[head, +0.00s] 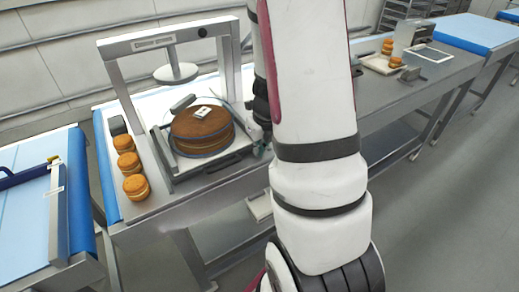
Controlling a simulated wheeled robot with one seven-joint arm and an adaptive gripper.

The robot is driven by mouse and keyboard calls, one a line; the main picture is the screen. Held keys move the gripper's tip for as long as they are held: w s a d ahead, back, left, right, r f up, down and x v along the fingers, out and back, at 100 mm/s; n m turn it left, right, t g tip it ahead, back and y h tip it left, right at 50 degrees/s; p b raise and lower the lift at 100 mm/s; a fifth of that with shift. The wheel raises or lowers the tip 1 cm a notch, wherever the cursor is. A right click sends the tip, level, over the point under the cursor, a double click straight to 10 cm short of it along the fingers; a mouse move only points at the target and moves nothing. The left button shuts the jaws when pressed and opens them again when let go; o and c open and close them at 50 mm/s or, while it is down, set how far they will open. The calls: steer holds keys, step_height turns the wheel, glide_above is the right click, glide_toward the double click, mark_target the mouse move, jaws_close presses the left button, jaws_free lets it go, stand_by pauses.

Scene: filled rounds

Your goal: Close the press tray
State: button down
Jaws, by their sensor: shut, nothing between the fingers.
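The press tray (213,170) is a grey, shallow tray on the steel table at the left of the head view. A thick brown round (202,137) with a pale band around its side lies on it, with a small white tag (203,113) on top. The press frame (172,41) stands over the back of the tray, and its round plate (176,73) hangs raised, behind and above the brown round. My gripper (262,150) is at the tray's right front corner, shut with nothing held. My arm hides part of it, and I cannot tell whether it touches the tray.
Several small filled rounds (130,163) stand in a row left of the tray. A blue conveyor (35,200) lies at the far left. More rounds sit on a board (378,65) at the back right. My arm covers the middle of the view.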

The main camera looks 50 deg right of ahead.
steer(key=w+d+b, duration=0.1)
steer(key=w, duration=0.4)
steer(key=w+d+b, duration=0.1)
steer(key=w+d, duration=0.1)
steer(key=w, duration=0.4)
steer(key=w+d+b, duration=0.2)
steer(key=w, duration=0.4)
steer(key=shift+w+f, duration=0.1)
steer(key=shift+w, duration=0.05)
steer(key=shift+w+d+b, duration=0.2)
steer(key=shift+w+b, duration=0.1)
steer(key=shift+w, duration=0.35)
steer(key=shift+r, duration=0.2)
